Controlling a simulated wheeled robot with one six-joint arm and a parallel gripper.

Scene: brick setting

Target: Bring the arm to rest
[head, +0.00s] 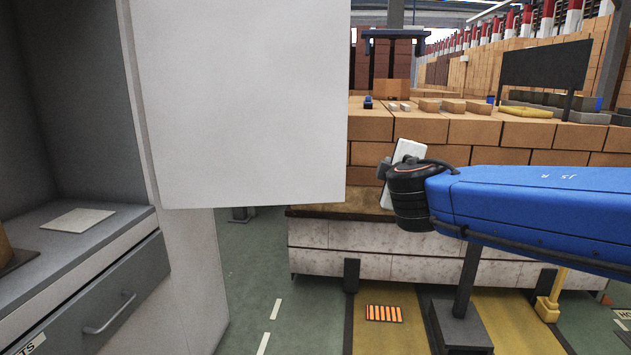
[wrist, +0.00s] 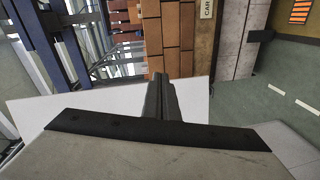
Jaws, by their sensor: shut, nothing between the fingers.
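My gripper (wrist: 160,80) shows in the wrist view only, with its dark fingers together and nothing between them. It is in front of a flat white panel (wrist: 30,112), and I cannot tell whether it touches the panel. I do not see my gripper in the head view, where a large white panel (head: 240,100) covers the upper middle.
A grey cabinet (head: 35,120) with a drawer (head: 105,305) stands at the left. A brick stack (head: 430,125) with loose bricks on top fills the middle. A blue arm-like body (head: 540,205) reaches in from the right; I cannot tell whose.

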